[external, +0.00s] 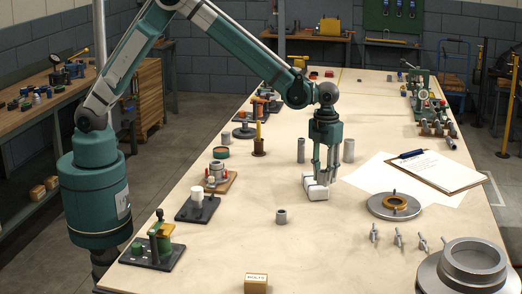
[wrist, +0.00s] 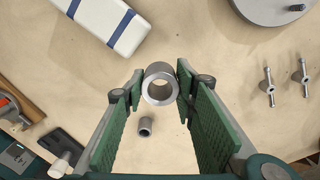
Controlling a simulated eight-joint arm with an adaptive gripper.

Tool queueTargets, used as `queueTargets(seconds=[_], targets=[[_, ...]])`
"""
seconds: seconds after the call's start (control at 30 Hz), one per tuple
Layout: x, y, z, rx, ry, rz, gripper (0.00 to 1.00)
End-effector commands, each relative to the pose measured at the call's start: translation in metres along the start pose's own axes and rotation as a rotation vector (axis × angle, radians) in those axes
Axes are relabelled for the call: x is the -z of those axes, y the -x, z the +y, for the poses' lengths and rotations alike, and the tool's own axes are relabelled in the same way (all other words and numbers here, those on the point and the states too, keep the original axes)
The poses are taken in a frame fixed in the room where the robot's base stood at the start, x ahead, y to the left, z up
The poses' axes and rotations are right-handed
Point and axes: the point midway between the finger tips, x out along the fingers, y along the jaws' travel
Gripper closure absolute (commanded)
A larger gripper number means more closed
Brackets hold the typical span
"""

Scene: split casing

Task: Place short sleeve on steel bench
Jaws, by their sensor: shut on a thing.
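My gripper (external: 322,180) is above the middle of the long bench (external: 210,262), fingers pointing down. In the wrist view its green-padded fingers (wrist: 158,90) are closed on a grey metal sleeve (wrist: 161,84), seen end-on with its bore open. The sleeve's length is hard to tell from this angle, and the fingers mostly hide it in the external view. A smaller-looking grey sleeve (external: 281,216) stands on the bench, apart from the gripper; it also shows in the wrist view (wrist: 146,126). The bench top looks pale beige.
A white box with blue bands (external: 315,190) lies beneath or close by my gripper. Taller grey cylinders (external: 301,150) (external: 348,150) stand behind. A steel disc with a brass ring (external: 394,206), clipboard (external: 428,171) and several wing bolts (external: 398,237) lie right.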

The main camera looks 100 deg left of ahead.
Motion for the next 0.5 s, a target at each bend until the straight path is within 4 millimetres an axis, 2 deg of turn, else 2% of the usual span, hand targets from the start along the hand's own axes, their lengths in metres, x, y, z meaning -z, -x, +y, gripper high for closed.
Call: queueTargets(seconds=[0.03, 0.5], targets=[[0.016, 0.0, -0.008, 0.0, -0.019, 0.0, 0.9], [0.146, 0.001, -0.058, 0.0, -0.165, 0.0, 0.9]])
